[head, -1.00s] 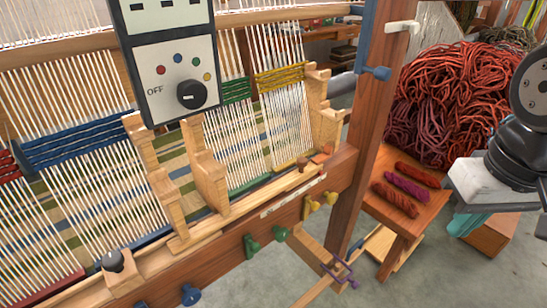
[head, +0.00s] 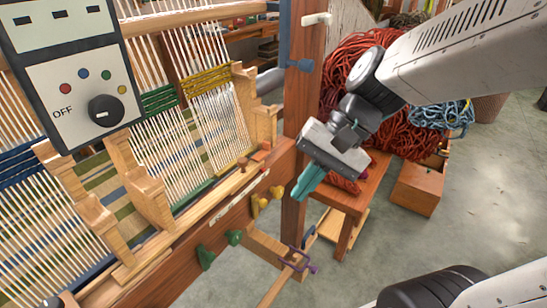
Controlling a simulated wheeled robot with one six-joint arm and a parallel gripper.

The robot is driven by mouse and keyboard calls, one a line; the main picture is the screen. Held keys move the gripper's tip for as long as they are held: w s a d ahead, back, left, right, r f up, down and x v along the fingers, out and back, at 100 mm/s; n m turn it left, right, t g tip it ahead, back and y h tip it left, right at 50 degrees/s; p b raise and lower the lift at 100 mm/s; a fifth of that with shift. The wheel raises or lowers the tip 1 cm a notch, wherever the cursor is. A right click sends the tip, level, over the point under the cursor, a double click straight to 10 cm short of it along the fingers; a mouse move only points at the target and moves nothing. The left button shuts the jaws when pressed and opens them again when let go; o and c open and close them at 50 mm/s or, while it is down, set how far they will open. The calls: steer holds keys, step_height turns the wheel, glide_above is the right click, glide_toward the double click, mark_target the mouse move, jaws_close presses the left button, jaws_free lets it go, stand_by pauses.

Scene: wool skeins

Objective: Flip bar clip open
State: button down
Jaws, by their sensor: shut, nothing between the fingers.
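A purple clip (head: 299,261) sits around the end of a light wooden bar (head: 268,245) that juts out low from the loom frame. It is small in the picture, and I cannot tell whether its latch is open or shut. My gripper (head: 305,188) has teal fingers and points down and left beside the loom's dark upright post (head: 296,100). The fingers are shut and empty. In the picture they are above the purple clip, with a clear gap between.
A control box with a dial (head: 104,110) hangs at the upper left before the loom threads. Green and yellow knobs (head: 234,237) line the loom's front beam. A wooden stool (head: 345,205) and heaped red wool (head: 345,75) stand behind my gripper.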

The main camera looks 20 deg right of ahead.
steer(key=w+a+f+m+t+y, duration=0.2)
steer(key=w+m+y, duration=0.25)
steer(key=w, duration=0.25)
steer(key=m+t+h, duration=0.3)
steer(key=m+t, duration=0.7)
steer(key=m, duration=0.9)
glide_toward(261, 151)
steer(key=shift+n, duration=0.25)
steer(key=d, duration=0.1)
steer(key=s+d+f, duration=0.1)
steer(key=s+d, duration=0.1)
steer(key=shift+d+f, duration=0.25)
steer(key=shift+f, duration=0.1)
steer(key=shift+w, duration=0.1)
steer(key=x, duration=1)
